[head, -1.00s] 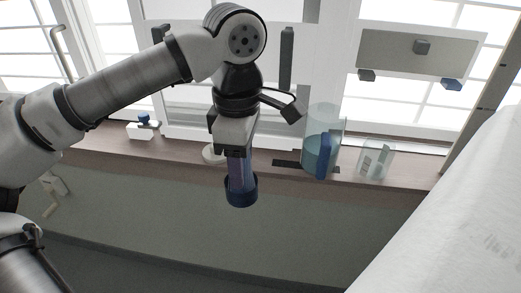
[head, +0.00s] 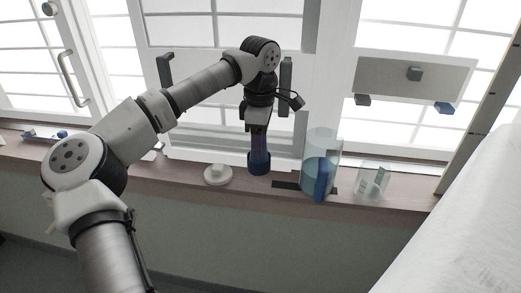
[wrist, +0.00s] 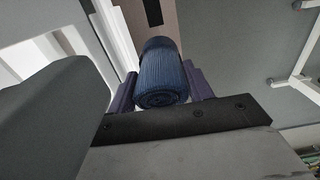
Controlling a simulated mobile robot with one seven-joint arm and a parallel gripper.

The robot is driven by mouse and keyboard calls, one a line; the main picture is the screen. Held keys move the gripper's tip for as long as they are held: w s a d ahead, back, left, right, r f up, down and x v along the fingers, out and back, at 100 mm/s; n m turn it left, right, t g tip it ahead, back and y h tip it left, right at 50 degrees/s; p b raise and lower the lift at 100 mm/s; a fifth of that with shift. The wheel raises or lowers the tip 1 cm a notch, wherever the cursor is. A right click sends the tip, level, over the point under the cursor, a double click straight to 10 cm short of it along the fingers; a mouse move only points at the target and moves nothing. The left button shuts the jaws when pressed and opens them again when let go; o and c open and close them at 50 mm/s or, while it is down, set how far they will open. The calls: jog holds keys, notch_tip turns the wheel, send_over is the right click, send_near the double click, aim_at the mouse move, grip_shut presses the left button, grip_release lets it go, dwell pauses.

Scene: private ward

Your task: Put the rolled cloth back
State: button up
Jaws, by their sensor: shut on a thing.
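The rolled cloth is a dark blue ribbed cylinder (wrist: 162,78) in the wrist view, between the two fingers of my gripper (wrist: 160,88). In the head view my gripper (head: 259,141) points down and is shut on the rolled cloth (head: 259,162), which stands roughly upright at the window sill (head: 225,196). The cloth is between a white round piece and a clear jug, apart from both in the picture. I cannot tell whether its lower end touches the sill.
The clear jug with blue-green contents (head: 325,155) and a small clear cup (head: 373,180) stand right of the cloth. A dark flat strip (head: 286,185) lies by the jug. The white round piece (head: 218,175) is on the left. A white bed (head: 465,190) fills the right.

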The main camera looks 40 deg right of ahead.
notch_tip(320, 180, down, 2)
jog(key=shift+f, duration=0.1)
jog(key=shift+d+f+p, duration=0.15)
jog(key=shift+f+p, duration=0.55)
jog(key=shift+f, duration=0.2)
jog(key=shift+f+b, duration=0.3)
jog(key=o, duration=1)
notch_tip(320, 180, up, 14)
jog(key=shift+r+b, duration=0.1)
jog(key=shift+b, duration=0.35)
